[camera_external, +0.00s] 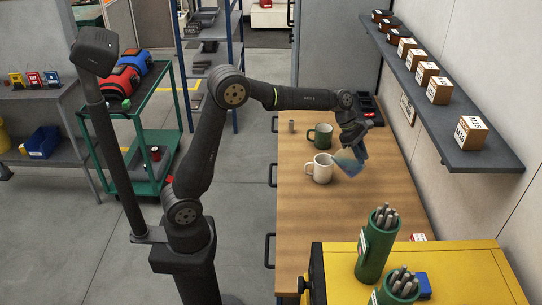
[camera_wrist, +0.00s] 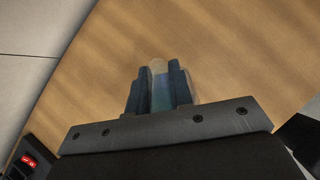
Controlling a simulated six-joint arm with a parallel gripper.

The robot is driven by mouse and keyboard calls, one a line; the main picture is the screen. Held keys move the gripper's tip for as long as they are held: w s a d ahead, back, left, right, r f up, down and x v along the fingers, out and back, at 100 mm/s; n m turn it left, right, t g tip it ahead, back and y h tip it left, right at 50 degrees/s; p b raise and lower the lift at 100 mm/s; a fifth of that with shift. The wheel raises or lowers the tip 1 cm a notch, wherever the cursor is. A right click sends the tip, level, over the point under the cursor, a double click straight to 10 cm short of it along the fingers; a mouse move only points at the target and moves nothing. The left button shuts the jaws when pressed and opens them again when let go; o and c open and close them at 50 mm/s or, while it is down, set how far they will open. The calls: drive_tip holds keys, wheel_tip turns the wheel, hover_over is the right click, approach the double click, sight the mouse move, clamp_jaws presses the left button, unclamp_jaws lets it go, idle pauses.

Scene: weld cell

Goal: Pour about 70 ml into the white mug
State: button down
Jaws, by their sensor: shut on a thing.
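The white mug (camera_external: 319,169) stands upright on the wooden workbench, its handle toward the left. My gripper (camera_external: 357,148) is just right of it and above the bench, shut on a see-through bluish container (camera_external: 348,163). The container looks tilted, close beside the mug's right side in the external view. I cannot tell whether liquid is flowing or how much is in the mug. In the wrist view my gripper's fingers (camera_wrist: 158,93) stand on either side of the container (camera_wrist: 160,80), which is mostly hidden between them.
A dark tray (camera_external: 368,110) lies at the bench's far end. A shelf with boxes (camera_external: 440,95) runs along the right wall. The bench front (camera_external: 310,225) is clear.

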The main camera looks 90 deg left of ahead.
drive_tip(key=shift+s+r, duration=0.1)
drive_tip(key=shift+r, duration=0.1)
drive_tip(key=shift+s+a+r+t+h, duration=0.25)
drive_tip(key=shift+r+t+h, duration=0.25)
drive_tip(key=shift+t, duration=0.1)
drive_tip(key=shift+s+a+r+t+h+p, duration=0.3)
drive_tip(key=shift+s+a+r+t+h, duration=0.2)
drive_tip(key=shift+s+r+t, duration=0.25)
idle(2.0)
drive_tip(key=f+g, duration=0.1)
drive_tip(key=w+d+f+y, duration=0.1)
drive_tip(key=w+f+g+y, duration=0.1)
drive_tip(key=shift+w+d+g, duration=0.1)
drive_tip(key=shift+d+g, duration=0.2)
drive_tip(key=shift+g, duration=0.05)
drive_tip(key=shift+f+g, duration=0.25)
drive_tip(key=shift+g, duration=0.05)
drive_tip(key=shift+w+d+f+g+y, duration=0.15)
drive_tip(key=shift+w+f+g+y, duration=0.1)
drive_tip(key=shift+f+g+y, duration=0.25)
drive_tip(key=shift+w+d+f+g+y, duration=0.15)
drive_tip(key=shift+w+f+g+y, duration=0.15)
drive_tip(key=shift+f, duration=0.25)
drive_tip(key=shift+f, duration=0.1)
